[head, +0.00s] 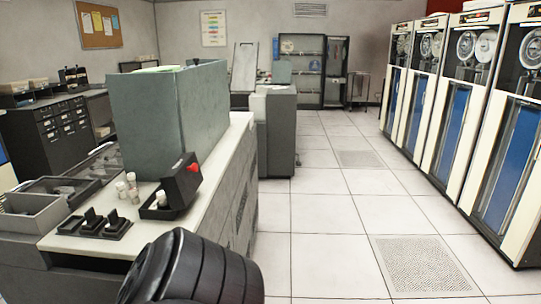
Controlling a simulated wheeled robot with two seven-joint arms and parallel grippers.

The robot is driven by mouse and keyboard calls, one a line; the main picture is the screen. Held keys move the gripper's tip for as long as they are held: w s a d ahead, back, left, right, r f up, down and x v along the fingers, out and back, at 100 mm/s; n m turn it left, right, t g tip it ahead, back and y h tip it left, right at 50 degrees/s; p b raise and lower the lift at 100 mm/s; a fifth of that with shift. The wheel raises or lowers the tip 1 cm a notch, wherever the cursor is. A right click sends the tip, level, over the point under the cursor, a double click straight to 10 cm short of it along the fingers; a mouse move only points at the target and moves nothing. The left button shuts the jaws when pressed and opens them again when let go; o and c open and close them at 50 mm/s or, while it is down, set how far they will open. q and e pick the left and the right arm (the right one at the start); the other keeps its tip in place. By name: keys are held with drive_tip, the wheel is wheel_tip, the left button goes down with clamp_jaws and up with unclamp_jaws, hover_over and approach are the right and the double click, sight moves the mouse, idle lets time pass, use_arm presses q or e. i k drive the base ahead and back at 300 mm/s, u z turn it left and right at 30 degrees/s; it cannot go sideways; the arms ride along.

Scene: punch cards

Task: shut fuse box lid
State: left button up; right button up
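A small dark fuse box (165,212) sits near the right edge of the light counter. Its lid (181,182) stands open, raised on the right side of the box, with a red mark near its top corner. White cylindrical fuses (161,198) show in the open box. A few more white cylinders (122,189) stand on the counter to its left. Neither of my grippers can be made out. A black ribbed part, which seems to be mine, fills the bottom of the view in front of the counter.
A small black tray (95,224) lies to the left, beside grey bins (35,215). The tiled floor (325,262) to the right is clear, up to tape cabinets (505,160).

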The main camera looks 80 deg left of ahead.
sight(180, 183)
drive_tip(key=u, duration=1.9)
